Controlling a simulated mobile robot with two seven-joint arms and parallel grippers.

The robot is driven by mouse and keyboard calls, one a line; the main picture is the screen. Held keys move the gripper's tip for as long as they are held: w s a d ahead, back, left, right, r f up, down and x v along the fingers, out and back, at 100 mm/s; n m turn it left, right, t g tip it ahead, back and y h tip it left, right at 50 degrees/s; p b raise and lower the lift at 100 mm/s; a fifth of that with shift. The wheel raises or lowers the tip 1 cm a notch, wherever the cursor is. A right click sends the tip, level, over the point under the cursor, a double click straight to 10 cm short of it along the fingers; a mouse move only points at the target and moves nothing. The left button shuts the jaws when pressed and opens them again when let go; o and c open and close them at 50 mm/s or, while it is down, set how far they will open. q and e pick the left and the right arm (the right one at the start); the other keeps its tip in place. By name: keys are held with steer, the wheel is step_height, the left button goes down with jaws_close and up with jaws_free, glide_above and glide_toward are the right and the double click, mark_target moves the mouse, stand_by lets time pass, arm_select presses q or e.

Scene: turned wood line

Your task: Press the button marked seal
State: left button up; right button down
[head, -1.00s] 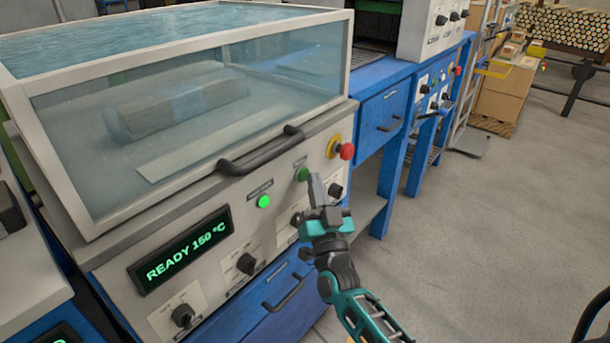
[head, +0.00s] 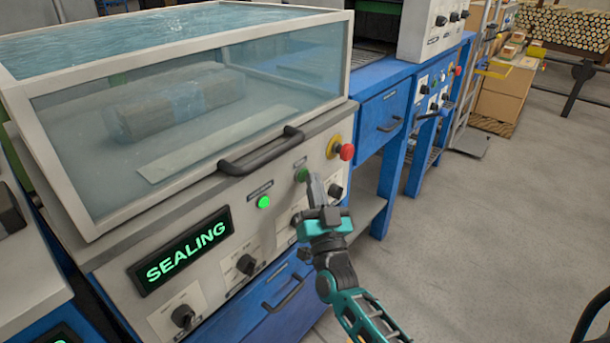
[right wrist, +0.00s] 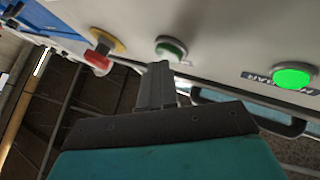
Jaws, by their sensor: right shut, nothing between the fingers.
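The green seal button (head: 302,175) is on the sealing machine's sloped front panel, below the lid handle. It also shows in the right wrist view (right wrist: 170,48), with a pale ring around it. My right gripper (head: 313,178) is shut and empty, its fingertips at the button. In the right wrist view its fingers (right wrist: 158,68) reach to the button's lower edge; I cannot tell whether they touch. The display (head: 186,251) reads "SEALING" in green. The label by the button is too small to read. My left gripper is not in view.
A lit green lamp (head: 263,202) sits left of the button. A red emergency knob (head: 347,152) on a yellow base is to its right. The clear lid (head: 290,80) is down over a wrapped bundle (head: 175,102). Open floor lies to the right.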

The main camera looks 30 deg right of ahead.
steer(key=shift+s+d, duration=0.25)
steer(key=shift+s, duration=0.35)
steer(key=shift+p, duration=0.35)
steer(key=s, duration=0.1)
steer(key=s+d+p, duration=0.1)
steer(key=s, duration=0.1)
steer(key=s+d+p, duration=0.1)
steer(key=shift+s, duration=0.3)
